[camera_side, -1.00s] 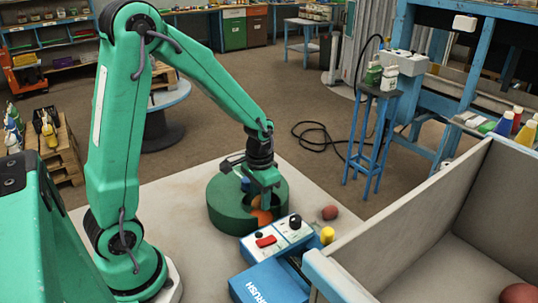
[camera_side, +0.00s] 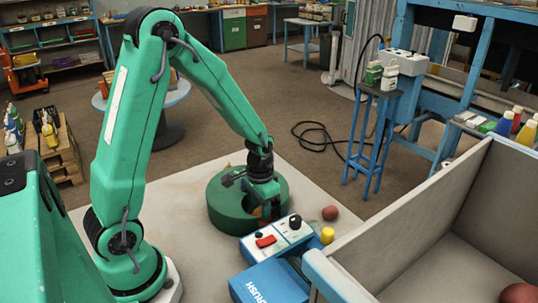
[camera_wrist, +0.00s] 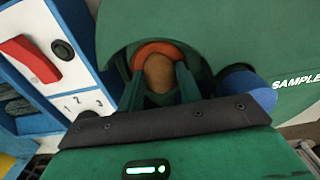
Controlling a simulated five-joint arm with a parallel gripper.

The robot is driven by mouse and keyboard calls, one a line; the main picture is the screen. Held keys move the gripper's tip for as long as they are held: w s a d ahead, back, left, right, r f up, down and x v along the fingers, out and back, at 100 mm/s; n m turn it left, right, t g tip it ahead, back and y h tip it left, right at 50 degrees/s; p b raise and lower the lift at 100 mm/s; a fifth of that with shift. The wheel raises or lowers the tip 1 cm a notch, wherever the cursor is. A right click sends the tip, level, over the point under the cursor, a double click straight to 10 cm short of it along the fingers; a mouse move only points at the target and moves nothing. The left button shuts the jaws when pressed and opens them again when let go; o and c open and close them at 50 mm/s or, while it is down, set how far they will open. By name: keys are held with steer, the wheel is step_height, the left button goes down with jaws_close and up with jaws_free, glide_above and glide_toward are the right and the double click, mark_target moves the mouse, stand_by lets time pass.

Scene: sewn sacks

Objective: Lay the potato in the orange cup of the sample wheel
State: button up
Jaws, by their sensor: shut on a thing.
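The sample wheel (camera_side: 222,212) is a dark green drum on the pale table. Its orange cup (camera_wrist: 160,47) shows as a curved rim at the wheel's edge in the wrist view. The brown potato (camera_wrist: 158,72) sits between the fingers of my gripper (camera_wrist: 158,85), with the orange rim curving around its far side. I cannot tell whether it touches the cup's floor. In the side view my gripper (camera_side: 266,208) points down at the wheel's front right edge, shut on the potato, and hides most of the cup. A blue cup (camera_wrist: 247,90) is right of the fingers.
A blue and white control box (camera_side: 280,238) with a red switch and black knob stands close in front of the wheel. A reddish round thing (camera_side: 330,213) and a yellow knob (camera_side: 327,235) are right of it. A high-walled grey bin (camera_side: 420,215) fills the right.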

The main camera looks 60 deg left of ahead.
mark_target(260, 207)
steer(key=shift+f, duration=0.15)
steer(key=o, duration=1.1)
steer(key=shift+c, duration=0.2)
step_height(260, 207, up, 12)
steer(key=shift+r, duration=0.2)
